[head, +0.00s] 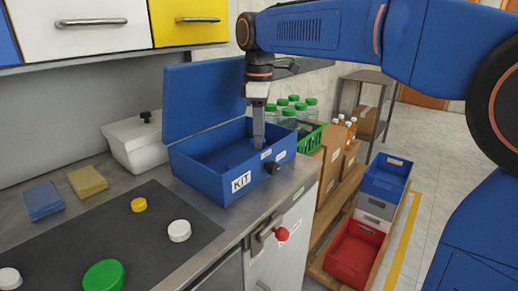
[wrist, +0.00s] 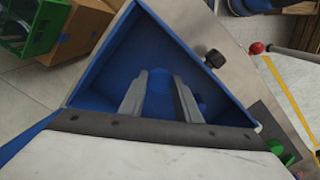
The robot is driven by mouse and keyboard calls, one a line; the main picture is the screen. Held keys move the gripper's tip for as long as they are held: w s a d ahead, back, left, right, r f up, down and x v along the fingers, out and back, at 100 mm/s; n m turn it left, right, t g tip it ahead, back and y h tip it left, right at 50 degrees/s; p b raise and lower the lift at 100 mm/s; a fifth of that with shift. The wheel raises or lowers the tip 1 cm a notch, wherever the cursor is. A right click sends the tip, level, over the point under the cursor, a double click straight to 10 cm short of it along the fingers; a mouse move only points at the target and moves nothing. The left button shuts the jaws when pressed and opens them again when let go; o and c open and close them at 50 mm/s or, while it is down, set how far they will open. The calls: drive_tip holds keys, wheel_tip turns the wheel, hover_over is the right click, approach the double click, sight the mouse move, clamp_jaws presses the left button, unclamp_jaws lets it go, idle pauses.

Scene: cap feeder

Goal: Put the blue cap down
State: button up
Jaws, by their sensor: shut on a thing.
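My gripper (head: 258,140) reaches down into the open blue kit box (head: 208,183), its fingers below the rim level near the right wall. The fingers (wrist: 163,80) also show in the wrist view, closed on the round blue cap (wrist: 159,84) between their tips. The cap is blue against the blue box inside, so its edge is faint, and I cannot tell whether it touches the floor. In the head view the cap is hidden.
The box's raised blue lid (head: 203,98) stands behind. A white lidded container (head: 137,143) stands left; a green crate (head: 311,136) of bottles lies beyond.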

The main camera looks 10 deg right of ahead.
drive_tip(key=shift+f, duration=2.2)
drive_tip(key=o, duration=1)
drive_tip(key=shift+f, duration=0.1)
wheel_tip(320, 180, up, 12)
drive_tip(key=shift+r, duration=0.15)
drive_tip(key=shift+d, duration=0.1)
